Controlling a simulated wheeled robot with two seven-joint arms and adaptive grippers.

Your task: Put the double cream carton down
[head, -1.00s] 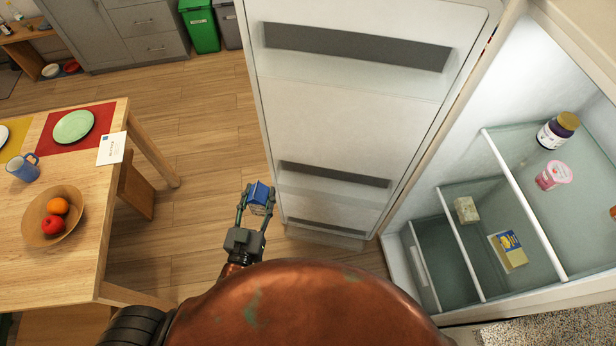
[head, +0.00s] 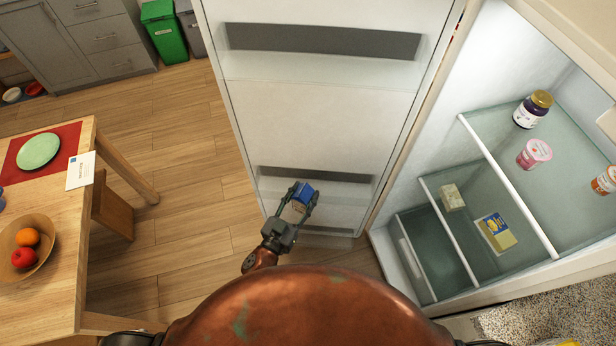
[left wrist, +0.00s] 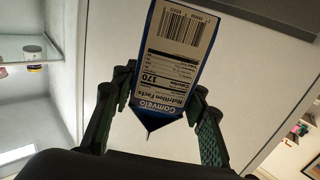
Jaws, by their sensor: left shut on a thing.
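The double cream carton (head: 301,196) is a small blue and white carton. My left gripper (head: 302,203) is shut on it and holds it in the air in front of the open fridge door's inner side. In the left wrist view the carton (left wrist: 178,60) shows its nutrition label and barcode between the two fingers. Its printed text appears upside down there. My right gripper is not in view.
The open fridge door (head: 310,120) has several bins. The fridge shelves (head: 507,190) hold a dark jar (head: 532,110), a pink tub (head: 533,154), a small block (head: 451,197) and a yellow-labelled pack (head: 495,233). A wooden table (head: 60,215) stands left, with a fruit bowl (head: 40,262).

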